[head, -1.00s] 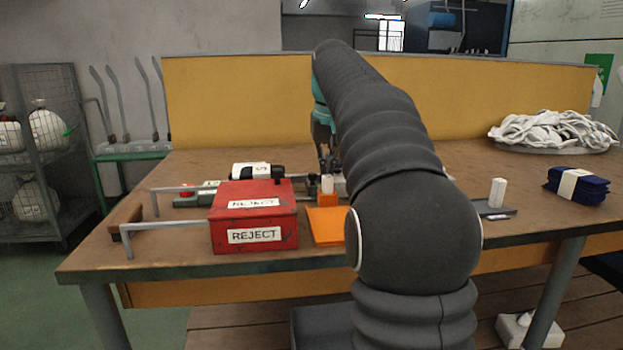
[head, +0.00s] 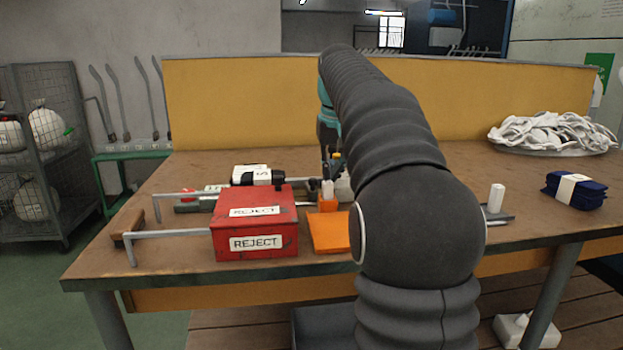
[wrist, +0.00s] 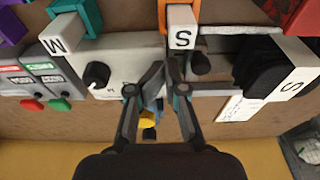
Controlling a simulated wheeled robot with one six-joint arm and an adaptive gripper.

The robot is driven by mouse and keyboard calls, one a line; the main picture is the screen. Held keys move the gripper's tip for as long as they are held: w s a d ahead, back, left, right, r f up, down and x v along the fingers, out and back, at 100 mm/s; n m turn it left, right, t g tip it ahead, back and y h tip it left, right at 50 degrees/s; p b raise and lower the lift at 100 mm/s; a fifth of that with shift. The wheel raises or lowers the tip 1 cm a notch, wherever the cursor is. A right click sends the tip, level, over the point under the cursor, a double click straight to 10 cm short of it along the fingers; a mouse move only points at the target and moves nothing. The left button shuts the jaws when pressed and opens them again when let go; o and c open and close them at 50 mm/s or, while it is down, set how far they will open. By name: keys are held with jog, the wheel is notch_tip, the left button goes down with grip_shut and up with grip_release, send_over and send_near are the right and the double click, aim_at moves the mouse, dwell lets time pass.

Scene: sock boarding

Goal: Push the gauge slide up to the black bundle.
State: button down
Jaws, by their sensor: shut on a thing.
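The black bundle (wrist: 268,68), with a white band marked S, lies at the right of the wrist view. In the head view the bundle (head: 263,177) is partly hidden behind the red box. My gripper (wrist: 167,68) points down left of the bundle, clearly apart from it. Its fingers are close together, apparently on the gauge slide, whose gripped part they hide. A dark rounded knob (wrist: 200,65) is just right of the fingertips. In the head view my gripper (head: 330,158) is partly hidden by my arm.
An orange-based S block (wrist: 182,30) stands close beside my fingers, and a teal-based M block (wrist: 62,38) further left. A grey box with a dial (wrist: 97,75) is left. The red REJECT box (head: 253,222) stands in front of the bundle. A navy bundle (head: 575,190) lies far right.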

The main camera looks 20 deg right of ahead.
jog(key=shift+a+r+p, duration=0.1)
jog(key=shift+r+p, duration=1.5)
jog(key=shift+r, duration=1.3)
